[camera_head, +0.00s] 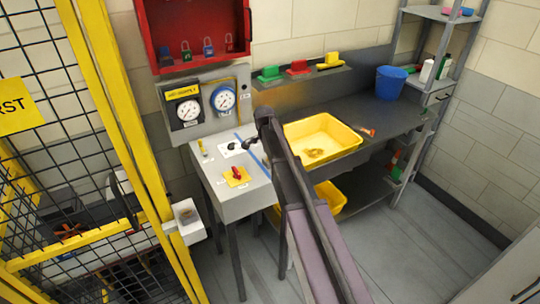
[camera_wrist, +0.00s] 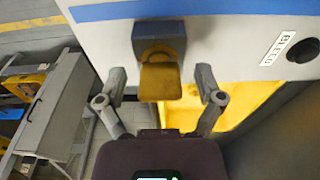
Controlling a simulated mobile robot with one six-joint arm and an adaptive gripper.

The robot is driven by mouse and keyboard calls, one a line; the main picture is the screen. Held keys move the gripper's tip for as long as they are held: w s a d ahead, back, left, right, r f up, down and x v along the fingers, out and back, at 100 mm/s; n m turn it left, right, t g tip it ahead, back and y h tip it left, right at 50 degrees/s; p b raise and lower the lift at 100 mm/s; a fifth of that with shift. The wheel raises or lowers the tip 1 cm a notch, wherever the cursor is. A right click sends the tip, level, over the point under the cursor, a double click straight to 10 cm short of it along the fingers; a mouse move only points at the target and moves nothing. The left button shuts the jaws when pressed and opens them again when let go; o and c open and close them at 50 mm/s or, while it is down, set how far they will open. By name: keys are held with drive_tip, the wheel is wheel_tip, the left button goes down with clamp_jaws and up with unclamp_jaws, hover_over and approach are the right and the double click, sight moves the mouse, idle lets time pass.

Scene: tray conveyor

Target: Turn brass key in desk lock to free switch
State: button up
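A brass key with a broad flat bow (camera_wrist: 160,82) sits in a blue-grey lock block (camera_wrist: 160,40) on the white desk panel, in the wrist view. My gripper (camera_wrist: 161,76) is open, with one finger on each side of the key and a visible gap to both. Nothing is held. In the head view a red switch (camera_head: 237,173) sits on a yellow plate on the desk top (camera_head: 215,163). My arm crosses in front of the desk there, and I cannot make out the key clearly in that view.
A black knob (camera_wrist: 303,50) with a BLEED label is right of the lock. A yellow tray (camera_head: 335,146) stands on the bench right of my arm. Two gauges (camera_head: 222,98) stand behind the desk. A yellow-framed mesh fence (camera_head: 112,100) is on the left.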

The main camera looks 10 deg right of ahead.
drive_tip(key=shift+n, duration=0.4)
drive_tip(key=shift+n+t, duration=0.3)
drive_tip(key=shift+n, duration=1.6)
drive_tip(key=n, duration=0.4)
drive_tip(key=shift+w+y, duration=0.1)
drive_tip(key=shift+y, duration=0.3)
drive_tip(key=n, duration=0.4)
drive_tip(key=shift+a+n, duration=0.1)
drive_tip(key=shift+n, duration=0.2)
drive_tip(key=n+y, duration=0.1)
drive_tip(key=n, duration=0.3)
drive_tip(key=shift+n, duration=0.4)
wheel_tip(320, 180, up, 14)
drive_tip(key=s+p, duration=0.2)
drive_tip(key=p, duration=1.2)
drive_tip(key=s+f+m+b, duration=0.1)
drive_tip(key=s+f+b, duration=0.4)
drive_tip(key=s, duration=0.7)
drive_tip(key=shift+d+f+m, duration=0.25)
drive_tip(key=shift+d+m, duration=0.1)
drive_tip(key=shift+m, duration=0.05)
